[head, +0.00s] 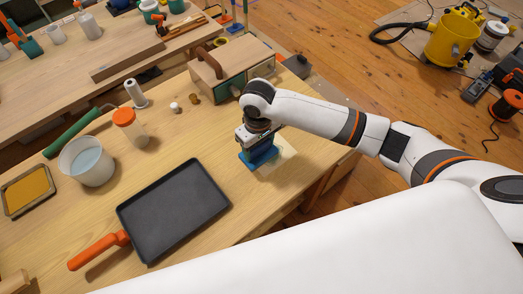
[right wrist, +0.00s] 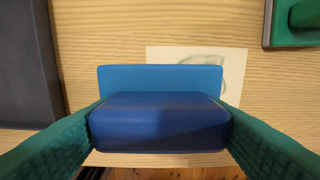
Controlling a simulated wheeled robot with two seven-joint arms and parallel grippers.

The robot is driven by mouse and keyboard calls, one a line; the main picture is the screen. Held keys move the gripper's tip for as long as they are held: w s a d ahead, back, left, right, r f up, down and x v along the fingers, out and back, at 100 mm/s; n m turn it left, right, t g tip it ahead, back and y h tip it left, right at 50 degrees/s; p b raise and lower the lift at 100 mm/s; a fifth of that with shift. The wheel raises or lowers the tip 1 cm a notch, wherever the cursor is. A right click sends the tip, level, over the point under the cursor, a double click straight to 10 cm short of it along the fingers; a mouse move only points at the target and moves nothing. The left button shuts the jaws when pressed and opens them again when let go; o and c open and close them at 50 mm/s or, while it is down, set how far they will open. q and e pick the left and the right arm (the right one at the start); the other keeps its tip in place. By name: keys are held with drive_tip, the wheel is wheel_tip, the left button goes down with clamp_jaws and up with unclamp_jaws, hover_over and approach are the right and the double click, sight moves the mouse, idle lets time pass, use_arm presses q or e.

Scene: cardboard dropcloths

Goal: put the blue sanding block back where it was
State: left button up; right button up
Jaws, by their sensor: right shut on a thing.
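The blue sanding block (right wrist: 160,122) is held between the two green fingers of my right gripper (right wrist: 160,128), which is shut on it. In the head view the block (head: 259,156) shows below my right gripper (head: 257,140), low over a pale paper sheet (head: 278,161) on the workbench. In the right wrist view the sheet (right wrist: 230,70) has a faint grey-green drawn outline, partly hidden by the block. I cannot tell whether the block touches the sheet. My left gripper is not in view.
A black tray (head: 175,208) with an orange-handled tool (head: 98,250) lies left of the block. A green and wood toolbox (head: 235,75) stands behind.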

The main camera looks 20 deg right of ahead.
sight(259, 154)
drive_tip(key=shift+w+f, duration=0.1)
drive_tip(key=shift+f, duration=2.1)
drive_tip(key=shift+f, duration=0.2)
drive_tip(key=o, duration=1.1)
drive_tip(key=shift+d, duration=0.1)
drive_tip(key=shift+r, duration=0.1)
wheel_tip(259, 154, up, 12)
drive_tip(key=shift+r, duration=0.15)
